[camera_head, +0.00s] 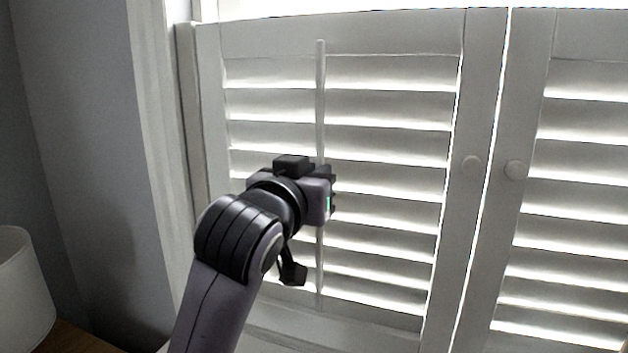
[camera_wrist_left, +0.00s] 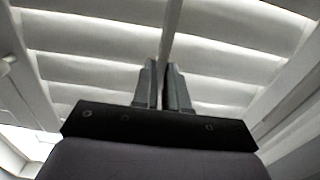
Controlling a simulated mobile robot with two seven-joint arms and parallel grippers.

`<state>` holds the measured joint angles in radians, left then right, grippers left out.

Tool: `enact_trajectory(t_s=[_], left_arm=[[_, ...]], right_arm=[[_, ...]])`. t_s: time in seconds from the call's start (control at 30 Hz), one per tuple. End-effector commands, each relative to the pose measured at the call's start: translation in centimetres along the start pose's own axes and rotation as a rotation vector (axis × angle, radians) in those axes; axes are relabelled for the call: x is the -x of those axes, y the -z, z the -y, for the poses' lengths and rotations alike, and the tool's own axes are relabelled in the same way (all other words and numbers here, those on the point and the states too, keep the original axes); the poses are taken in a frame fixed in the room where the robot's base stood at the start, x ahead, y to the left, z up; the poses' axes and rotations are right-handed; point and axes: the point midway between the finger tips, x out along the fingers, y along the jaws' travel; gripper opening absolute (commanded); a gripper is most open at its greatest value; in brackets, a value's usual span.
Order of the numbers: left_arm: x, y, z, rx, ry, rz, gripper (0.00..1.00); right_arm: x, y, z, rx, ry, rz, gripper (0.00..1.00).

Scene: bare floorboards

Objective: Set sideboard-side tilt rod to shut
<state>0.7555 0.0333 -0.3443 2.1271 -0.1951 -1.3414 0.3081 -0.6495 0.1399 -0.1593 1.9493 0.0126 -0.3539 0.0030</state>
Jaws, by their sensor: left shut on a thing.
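The white tilt rod (camera_head: 320,90) runs upright down the front of the left shutter panel (camera_head: 390,45), on the side of the lamp and wooden top. My left gripper (camera_head: 326,182) is at about the rod's mid-height and hides part of it. In the left wrist view, the two fingers (camera_wrist_left: 165,80) are closed around the rod (camera_wrist_left: 172,25). The slats (camera_head: 390,105) of this panel are tilted, with bright light showing through the gaps between them. My right gripper is not in view.
A second louvred panel (camera_head: 585,120) stands at the right, also letting light through. A white lampshade (camera_head: 22,290) stands at lower left by a wooden top (camera_head: 78,339). A grey wall (camera_head: 80,120) borders the window.

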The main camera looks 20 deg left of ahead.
Motion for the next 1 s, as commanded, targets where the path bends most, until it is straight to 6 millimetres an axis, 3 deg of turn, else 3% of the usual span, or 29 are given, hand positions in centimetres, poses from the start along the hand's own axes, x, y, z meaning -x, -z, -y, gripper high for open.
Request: enact_trajectory(t_s=[0.03,0.1,0.47,1.0], left_arm=[[0.1,0.8,0.1,0.001,0.002,-0.023,0.19],[0.1,0.8,0.1,0.001,0.002,-0.022,0.38],[0.4,0.4,0.0,0.001,0.0,-0.014,0.38],[6.8,0.4,0.0,0.001,0.0,-0.017,0.38]], right_arm=[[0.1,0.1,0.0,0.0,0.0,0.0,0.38],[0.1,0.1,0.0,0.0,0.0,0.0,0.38],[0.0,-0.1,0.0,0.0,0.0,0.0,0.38],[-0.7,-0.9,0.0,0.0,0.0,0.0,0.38]])
